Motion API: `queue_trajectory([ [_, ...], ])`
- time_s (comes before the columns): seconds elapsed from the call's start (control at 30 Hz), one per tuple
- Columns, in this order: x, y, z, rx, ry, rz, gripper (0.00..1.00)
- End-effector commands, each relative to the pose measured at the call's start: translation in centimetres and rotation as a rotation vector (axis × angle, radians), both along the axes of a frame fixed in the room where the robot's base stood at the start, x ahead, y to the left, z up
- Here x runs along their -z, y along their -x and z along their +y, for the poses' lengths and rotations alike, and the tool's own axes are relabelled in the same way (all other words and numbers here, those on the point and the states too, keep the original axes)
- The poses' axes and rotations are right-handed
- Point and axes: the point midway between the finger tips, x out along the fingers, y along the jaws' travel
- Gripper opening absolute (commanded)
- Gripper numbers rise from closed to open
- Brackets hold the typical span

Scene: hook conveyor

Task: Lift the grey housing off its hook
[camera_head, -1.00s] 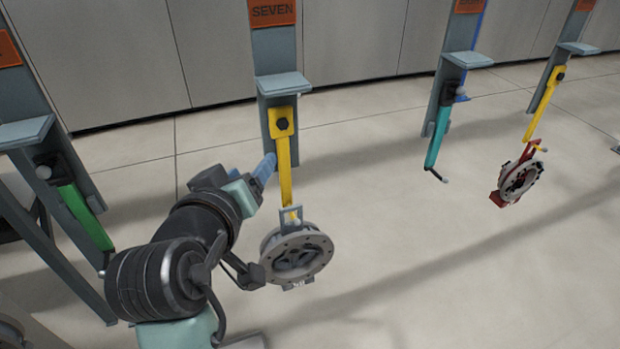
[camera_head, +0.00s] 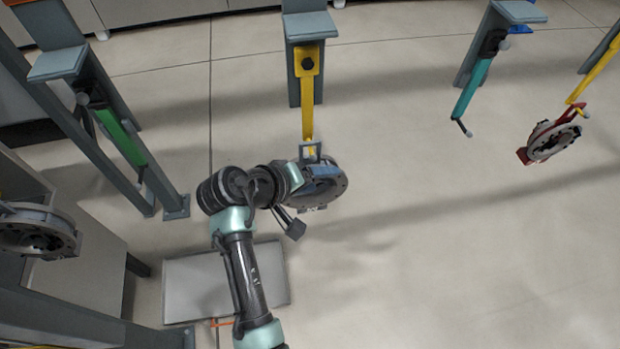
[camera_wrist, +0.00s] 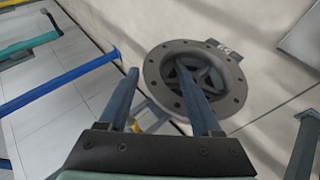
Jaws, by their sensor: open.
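The grey housing (camera_head: 337,190), a round flanged ring with bolt holes, hangs at the lower end of a yellow hook (camera_head: 308,110) in the head view. My gripper (camera_head: 324,172) is at the housing and hides part of it. In the wrist view the housing (camera_wrist: 228,82) faces the camera, with spokes in its centre. My gripper (camera_wrist: 156,72) is open there, one finger left of the housing and the other across its middle. Nothing is seen held. A bit of the yellow hook shows low between the fingers. Contact with the housing cannot be told.
A red housing (camera_head: 548,142) hangs on another yellow hook at the right. A teal hook (camera_head: 473,88) and a green hook (camera_head: 122,135) hang empty. Another grey housing (camera_head: 38,232) is at the left edge, near grey posts. The floor right of the housing is clear.

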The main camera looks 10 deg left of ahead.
Motion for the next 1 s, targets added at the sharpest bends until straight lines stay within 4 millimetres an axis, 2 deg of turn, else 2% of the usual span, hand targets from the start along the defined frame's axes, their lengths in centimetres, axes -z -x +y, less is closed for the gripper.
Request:
queue_trajectory([
  [0.3,1.8,-2.5,-2.3,0.003,-0.001,0.002,0.65],
  [0.67,2.6,-3.1,-2.7,0.000,-0.001,0.000,0.65],
  [0.77,2.6,-3.0,-2.7,0.000,-0.001,0.000,0.51],
  [1.0,2.5,-3.0,-2.7,0.000,-0.001,0.000,0.08],
])
